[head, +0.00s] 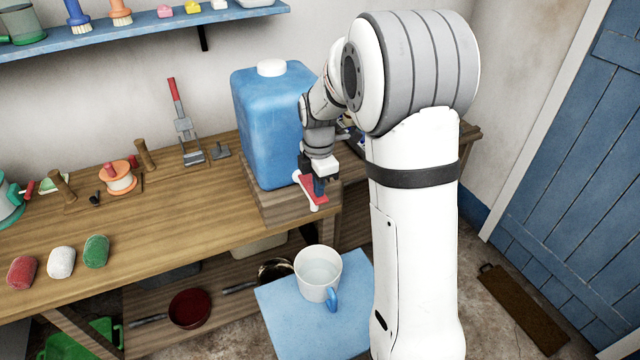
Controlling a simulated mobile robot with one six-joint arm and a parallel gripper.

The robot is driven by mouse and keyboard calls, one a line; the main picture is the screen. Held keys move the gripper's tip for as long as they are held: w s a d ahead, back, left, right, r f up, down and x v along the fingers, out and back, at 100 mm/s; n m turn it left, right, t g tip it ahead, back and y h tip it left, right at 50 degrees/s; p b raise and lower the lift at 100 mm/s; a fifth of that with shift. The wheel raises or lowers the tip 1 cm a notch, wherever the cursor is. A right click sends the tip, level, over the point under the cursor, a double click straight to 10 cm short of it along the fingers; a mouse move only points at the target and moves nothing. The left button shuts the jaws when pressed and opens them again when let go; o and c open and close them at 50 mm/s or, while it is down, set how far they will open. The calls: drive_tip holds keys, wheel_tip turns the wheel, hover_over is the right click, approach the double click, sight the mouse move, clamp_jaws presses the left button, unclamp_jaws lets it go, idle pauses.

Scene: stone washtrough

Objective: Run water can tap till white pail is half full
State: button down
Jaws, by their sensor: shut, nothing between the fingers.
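The blue water can (270,125) with a white cap stands on a wooden block (270,207) on the bench. Its red and white tap (307,188) sticks out at the lower front right, above the pail. My gripper (319,182) is shut at the tap, close against it; its fingers are partly hidden, and I cannot tell whether they touch the lever. The white pail (311,288) with a blue handle stands upright below on a blue surface (285,325). A pale, water-like surface (321,271) shows inside it. I cannot make out a running stream.
Pans (190,309) lie on the lower shelf. A blue shelf (150,35) is above, and a blue door (575,190) is at right.

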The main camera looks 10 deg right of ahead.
drive_tip(key=shift+f, duration=0.1)
drive_tip(key=f+b, duration=0.1)
drive_tip(key=b, duration=0.1)
drive_tip(key=shift+s+t+b, duration=0.1)
drive_tip(key=shift+t+b, duration=0.2)
drive_tip(key=t+b, duration=0.1)
drive_tip(key=b, duration=0.1)
drive_tip(key=f+b, duration=0.1)
drive_tip(key=b, duration=0.1)
drive_tip(key=shift+s+d+f+t+b, duration=0.1)
drive_tip(key=shift+s+f+t+b, duration=0.15)
drive_tip(key=shift+t+b, duration=0.15)
drive_tip(key=shift+r, duration=0.25)
drive_tip(key=shift+r+p, duration=0.15)
drive_tip(key=shift+p, duration=0.15)
idle(0.5)
drive_tip(key=shift+r+p, duration=0.4)
drive_tip(key=shift+r, duration=0.3)
drive_tip(key=shift+r, duration=0.3)
drive_tip(key=w+p+v, duration=0.2)
drive_tip(key=v, duration=1.1)
drive_tip(key=shift+r, duration=0.3)
